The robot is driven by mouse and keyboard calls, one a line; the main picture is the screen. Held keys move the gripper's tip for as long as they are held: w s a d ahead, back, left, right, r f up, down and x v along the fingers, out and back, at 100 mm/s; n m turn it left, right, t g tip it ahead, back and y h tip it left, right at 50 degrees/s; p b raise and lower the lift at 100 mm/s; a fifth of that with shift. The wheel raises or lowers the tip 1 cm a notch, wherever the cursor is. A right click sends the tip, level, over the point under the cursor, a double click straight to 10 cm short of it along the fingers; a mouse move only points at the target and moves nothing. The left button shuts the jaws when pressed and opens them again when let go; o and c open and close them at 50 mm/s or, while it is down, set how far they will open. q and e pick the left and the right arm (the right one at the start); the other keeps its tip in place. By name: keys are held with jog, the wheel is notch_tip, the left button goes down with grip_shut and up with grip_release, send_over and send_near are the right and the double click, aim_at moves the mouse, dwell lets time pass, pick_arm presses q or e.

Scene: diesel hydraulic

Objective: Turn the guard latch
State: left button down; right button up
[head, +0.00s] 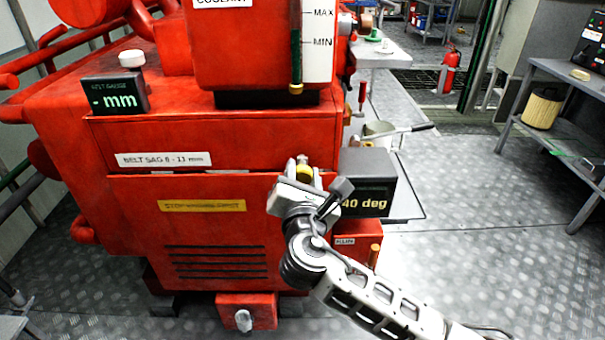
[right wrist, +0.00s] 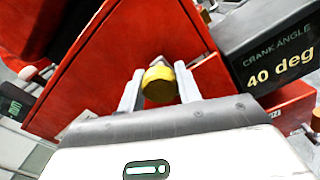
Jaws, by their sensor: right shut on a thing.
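The guard latch is a round yellow knob (head: 304,174) at the top right corner of the red guard panel (head: 205,222) on the engine's front. My right gripper (head: 304,166) reaches up to it from the lower right. In the right wrist view the yellow knob (right wrist: 159,84) sits between the two grey fingers of my right gripper (right wrist: 159,90), which is shut on it. Part of the knob is hidden by the gripper in the head view. My left gripper is not in view.
A dark crank angle display (head: 368,182) reading 40 deg stands just right of the gripper. A belt gauge display (head: 114,94) sits at upper left. A workbench (head: 389,55) is behind, a shelf (head: 565,72) at right. The metal floor (head: 480,240) at right is clear.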

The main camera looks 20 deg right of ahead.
dwell(0.3)
jog(key=o, duration=1)
jog(key=shift+c, duration=0.2)
pick_arm(q)
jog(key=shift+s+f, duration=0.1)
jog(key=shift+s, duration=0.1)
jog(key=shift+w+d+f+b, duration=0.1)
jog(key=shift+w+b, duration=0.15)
jog(key=shift+b, duration=0.4)
pick_arm(e)
jog(key=v, duration=1.6)
